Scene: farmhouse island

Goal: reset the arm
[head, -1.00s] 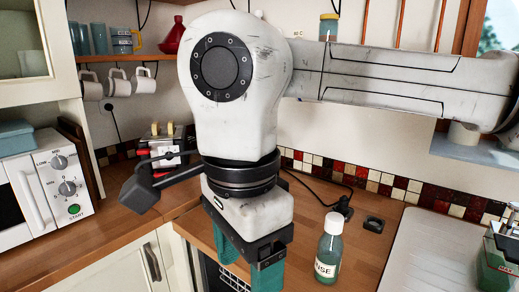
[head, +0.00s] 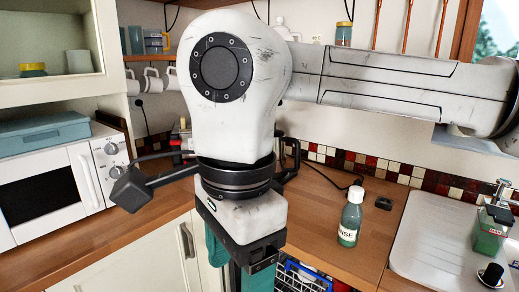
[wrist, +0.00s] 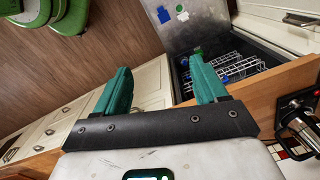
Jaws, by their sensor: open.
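My gripper (wrist: 160,92) is open in the wrist view, with its two green fingers spread apart and nothing between them. In the head view my gripper (head: 236,272) points down from my white wrist, near the front edge of the wooden counter (head: 325,238). The lower ends of the fingers are cut off by the bottom of that picture. The white arm reaches in from the upper right.
A rinse bottle (head: 350,218) stands on the counter right of my gripper. An open dishwasher with a blue and white rack (wrist: 235,65) lies below. A microwave (head: 50,190) stands left, a draining board (head: 430,240) right. A green object (wrist: 55,12) is on the floor.

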